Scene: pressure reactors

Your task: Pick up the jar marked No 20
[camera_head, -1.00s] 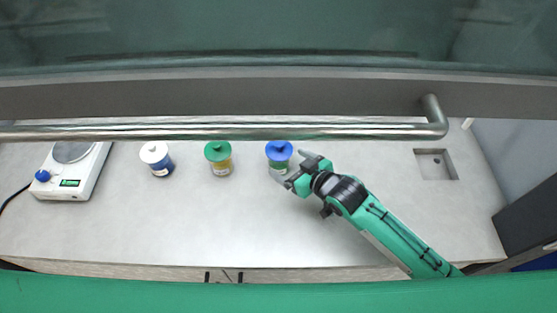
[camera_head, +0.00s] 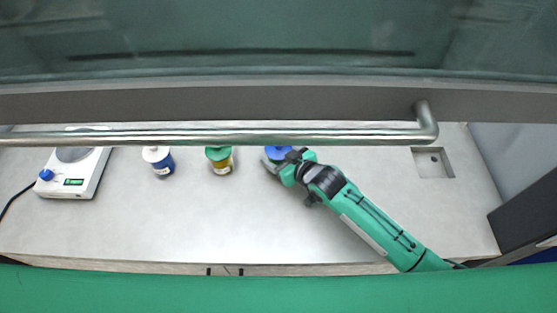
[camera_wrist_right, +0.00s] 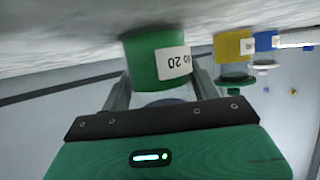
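The jar marked No 20 (camera_wrist_right: 158,60) has a green body, and its white label shows upside down in the right wrist view. In the head view its blue lid (camera_head: 276,152) shows, partly covered by my right gripper. My right gripper (camera_head: 280,165) is at the jar, with its fingers (camera_wrist_right: 162,88) open on either side of it in the wrist view. I cannot tell whether either finger touches it. The jar stands on the bench. My left gripper is not in view.
A yellow jar with a green lid (camera_head: 219,160) and a blue jar with a white lid (camera_head: 159,163) stand to the left. A white hotplate device (camera_head: 77,173) is at far left. A metal handle bar (camera_head: 220,134) crosses in front. The bench front is clear.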

